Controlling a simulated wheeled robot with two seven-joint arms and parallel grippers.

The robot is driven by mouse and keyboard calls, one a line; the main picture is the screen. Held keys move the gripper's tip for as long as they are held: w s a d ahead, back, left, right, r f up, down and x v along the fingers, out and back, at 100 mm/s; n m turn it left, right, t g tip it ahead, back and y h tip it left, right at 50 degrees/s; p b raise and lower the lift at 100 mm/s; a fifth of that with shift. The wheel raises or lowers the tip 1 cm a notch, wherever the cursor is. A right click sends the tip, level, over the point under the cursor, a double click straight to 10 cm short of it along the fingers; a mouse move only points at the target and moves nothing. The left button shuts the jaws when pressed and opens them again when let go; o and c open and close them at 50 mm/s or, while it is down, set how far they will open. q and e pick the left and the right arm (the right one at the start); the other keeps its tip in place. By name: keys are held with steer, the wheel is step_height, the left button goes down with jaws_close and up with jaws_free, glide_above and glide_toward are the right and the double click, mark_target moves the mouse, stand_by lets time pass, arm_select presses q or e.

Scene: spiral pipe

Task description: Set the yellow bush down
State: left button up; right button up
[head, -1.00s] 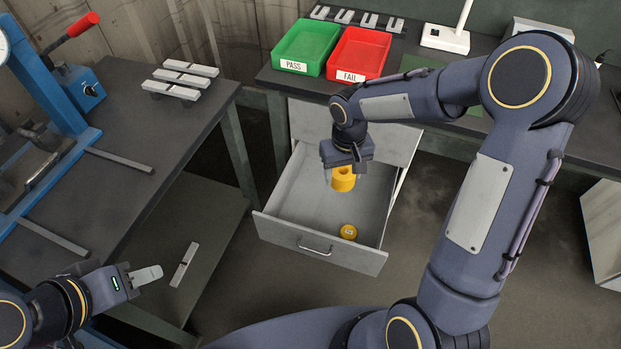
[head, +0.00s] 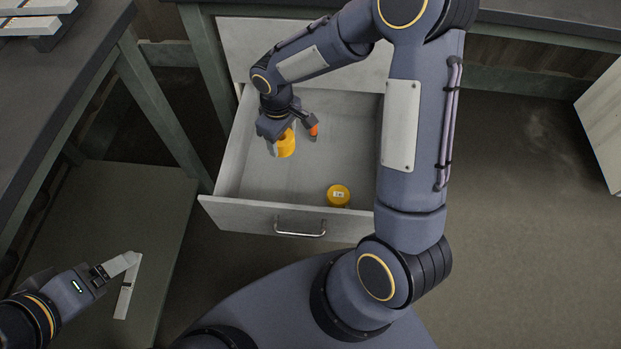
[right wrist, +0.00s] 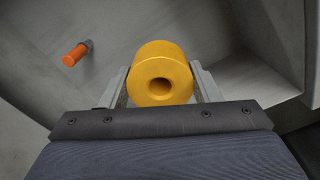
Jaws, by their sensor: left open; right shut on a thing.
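The yellow bush (head: 287,147) is a short, thick yellow cylinder with a round hole in its end. My right gripper (head: 278,146) is shut on it inside the open drawer (head: 232,150). In the right wrist view the bush (right wrist: 161,75) sits between the two fingers, its bored end facing the camera. I cannot tell whether the bush touches the drawer floor. My left gripper (head: 121,265) is open and empty at the lower left, above the lower shelf of the left bench.
A yellow round piece with a white label (head: 339,195) lies near the drawer's front right. An orange-tipped dark piece (head: 313,130) lies beside my right gripper; it also shows in the right wrist view (right wrist: 75,55).

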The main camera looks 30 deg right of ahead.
mark_target(281, 148)
steer(key=shift+n, duration=0.4)
steer(key=f+b, duration=0.1)
steer(key=f, duration=0.1)
steer(key=f+b, duration=0.1)
steer(key=f, duration=0.1)
steer(key=shift+w+a+f, duration=0.1)
steer(key=shift+w+a, duration=0.1)
steer(key=w+f+b, duration=0.1)
steer(key=w+f, duration=0.2)
steer(key=w, duration=0.1)
steer(key=w+f+b, duration=0.2)
steer(key=w, duration=0.2)
steer(key=w+f+b, duration=0.2)
steer(key=w+f, duration=0.1)
steer(key=w, duration=0.1)
steer(key=shift+w+a+f, duration=0.3)
steer(key=shift+f, duration=0.05)
steer(key=shift+w+f+b, duration=0.3)
steer(key=shift+w+f, duration=0.2)
steer(key=shift+f, duration=0.05)
arm_select(q)
step_height(281, 148, down, 10)
steer(key=b, duration=0.1)
steer(key=shift+f, duration=0.15)
arm_select(e)
steer(key=shift+f, duration=1.45)
arm_select(q)
steer(key=shift+f, duration=0.1)
arm_select(e)
steer(key=shift+f, duration=0.15)
